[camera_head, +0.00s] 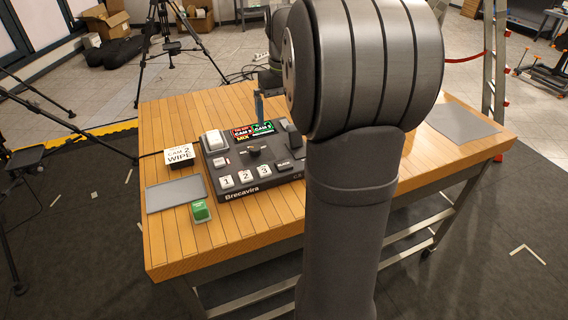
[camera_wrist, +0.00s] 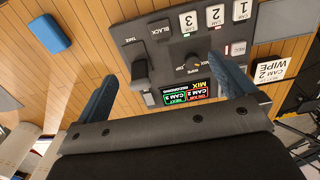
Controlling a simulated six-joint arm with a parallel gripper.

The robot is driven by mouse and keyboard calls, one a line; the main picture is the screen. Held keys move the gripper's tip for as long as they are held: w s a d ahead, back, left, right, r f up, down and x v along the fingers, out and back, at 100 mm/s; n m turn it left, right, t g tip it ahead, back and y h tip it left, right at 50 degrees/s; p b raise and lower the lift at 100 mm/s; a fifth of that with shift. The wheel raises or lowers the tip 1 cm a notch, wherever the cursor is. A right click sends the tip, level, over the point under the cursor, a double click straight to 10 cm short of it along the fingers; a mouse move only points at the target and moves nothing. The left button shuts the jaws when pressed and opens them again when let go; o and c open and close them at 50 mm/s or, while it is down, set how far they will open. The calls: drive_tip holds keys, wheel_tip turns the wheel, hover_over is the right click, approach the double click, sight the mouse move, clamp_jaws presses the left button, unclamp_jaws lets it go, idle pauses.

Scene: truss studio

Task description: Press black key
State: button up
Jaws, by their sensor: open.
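The black key (camera_wrist: 160,32) carries the word BLACK and sits on the dark switcher console beside the white keys 1, 2 and 3. In the head view it is the dark key (camera_head: 284,166) to the right of key 3. The console (camera_head: 232,196) rests on the wooden table. My gripper (camera_wrist: 170,80) is open and empty, its blue fingers apart on either side of the console's display end. The black key lies beyond the fingertips, and no contact shows.
A dark lever (camera_wrist: 140,70) stands near the TAKE label, close to one finger. The display (camera_head: 253,131) reads MIX. A CAM 2 WIPE card (camera_head: 180,155), grey tray (camera_head: 176,195) and green block (camera_head: 200,211) lie left. A blue block (camera_wrist: 50,32) lies on the table.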

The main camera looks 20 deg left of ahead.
wheel_tip(320, 180, up, 2)
drive_tip(key=shift+r, duration=0.2)
drive_tip(key=shift+c, duration=0.2)
